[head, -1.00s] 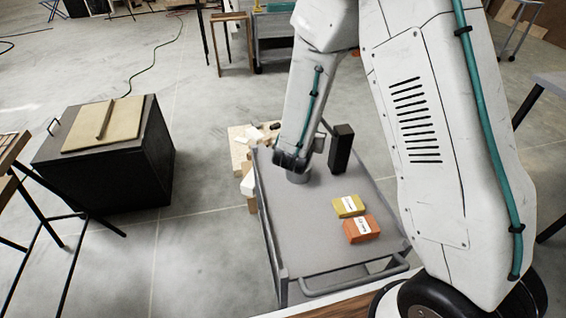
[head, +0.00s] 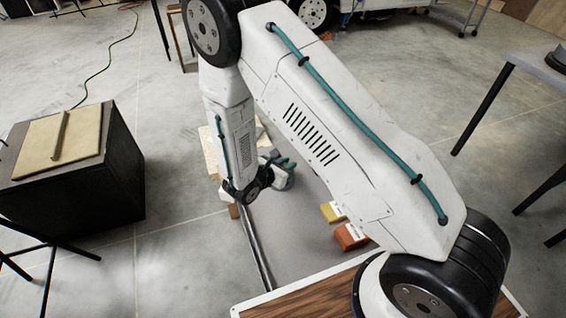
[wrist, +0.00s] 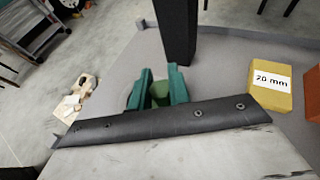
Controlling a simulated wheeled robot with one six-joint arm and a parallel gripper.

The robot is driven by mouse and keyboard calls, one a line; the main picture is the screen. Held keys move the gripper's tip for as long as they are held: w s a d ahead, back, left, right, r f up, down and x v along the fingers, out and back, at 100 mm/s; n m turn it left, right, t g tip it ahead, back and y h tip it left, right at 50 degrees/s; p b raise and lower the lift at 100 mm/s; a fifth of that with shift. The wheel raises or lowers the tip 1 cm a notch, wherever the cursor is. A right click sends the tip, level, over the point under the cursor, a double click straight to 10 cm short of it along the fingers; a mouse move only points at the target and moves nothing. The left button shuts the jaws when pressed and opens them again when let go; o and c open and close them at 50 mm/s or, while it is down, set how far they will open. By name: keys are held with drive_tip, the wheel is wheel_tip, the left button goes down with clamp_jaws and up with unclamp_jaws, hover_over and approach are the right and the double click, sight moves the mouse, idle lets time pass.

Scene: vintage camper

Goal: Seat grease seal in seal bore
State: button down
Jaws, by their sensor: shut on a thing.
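My gripper (wrist: 160,88) has teal fingers and is shut on a small green piece (wrist: 161,90), which I take to be the grease seal. The fingers and the gripper body hide much of it. In the head view my gripper (head: 284,164) is over the far left part of the grey cart, and the held piece cannot be made out. I cannot identify the seal bore for sure. A dark round part (head: 557,60) on the table at the right edge is cut off by the frame.
The grey cart top (head: 290,220) carries a yellow block (wrist: 268,88) marked 20 mm, an orange block (head: 350,236) and a tall dark post (wrist: 178,30) close beyond my fingers. A black box (head: 80,165) stands left. A grey table (head: 535,65) stands right, with open floor between.

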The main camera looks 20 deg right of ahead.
drive_tip(key=w, duration=0.4)
drive_tip(key=shift+d+f, duration=0.15)
drive_tip(key=shift+f, duration=0.05)
drive_tip(key=shift+w+d+f, duration=0.1)
drive_tip(key=shift+w+f, duration=0.1)
drive_tip(key=shift+w, duration=0.1)
drive_tip(key=shift+s+f, duration=0.1)
drive_tip(key=shift+f, duration=1.5)
drive_tip(key=c, duration=1.3)
unclamp_jaws()
